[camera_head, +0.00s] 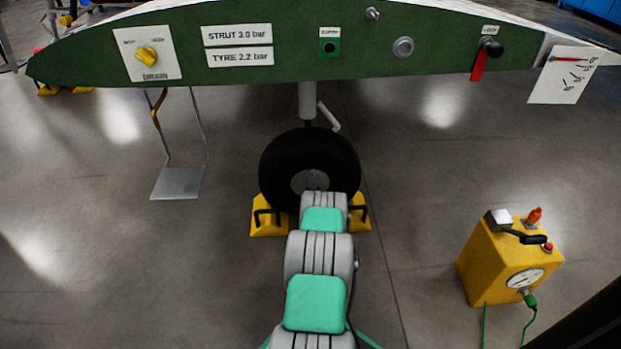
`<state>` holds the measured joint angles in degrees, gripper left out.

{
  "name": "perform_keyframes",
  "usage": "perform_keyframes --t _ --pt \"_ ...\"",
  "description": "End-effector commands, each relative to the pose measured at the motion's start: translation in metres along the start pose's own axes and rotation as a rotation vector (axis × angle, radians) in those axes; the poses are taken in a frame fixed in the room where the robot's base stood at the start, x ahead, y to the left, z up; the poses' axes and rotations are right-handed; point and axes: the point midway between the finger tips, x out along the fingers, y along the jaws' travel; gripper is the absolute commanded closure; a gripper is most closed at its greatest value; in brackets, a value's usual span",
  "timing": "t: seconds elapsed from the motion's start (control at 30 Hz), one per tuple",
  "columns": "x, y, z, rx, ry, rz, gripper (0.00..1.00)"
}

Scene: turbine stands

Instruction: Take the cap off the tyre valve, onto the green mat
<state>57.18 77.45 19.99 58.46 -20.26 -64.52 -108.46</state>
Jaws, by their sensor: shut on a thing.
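The black tyre (284,160) stands on the floor below the green panel, at the lower end of a pale strut (307,100). Its grey hub (300,183) shows just above the end of my arm. My arm reaches from the bottom edge up to the wheel, and its links cover the lower part of the tyre. My gripper is hidden behind my own wrist, so its jaws and anything in them do not show. I cannot make out the tyre valve or its cap. No green mat is visible.
Yellow chocks (268,221) sit on both sides of the wheel. A yellow gauge box (490,262) with a green hose stands at the right. A hanging grey step (176,184) is at the left. The green panel (360,56) spans above. Open floor lies between.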

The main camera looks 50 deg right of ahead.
Motion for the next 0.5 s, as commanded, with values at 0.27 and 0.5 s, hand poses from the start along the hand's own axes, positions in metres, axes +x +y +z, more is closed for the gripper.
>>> perform_keyframes --t 0.27,0.5 --pt "-0.0046 0.0001 0.0002 0.001 0.0 0.001 1.0" --pt "-0.0107 0.0011 0.0006 0.0 0.0 -0.001 1.0"
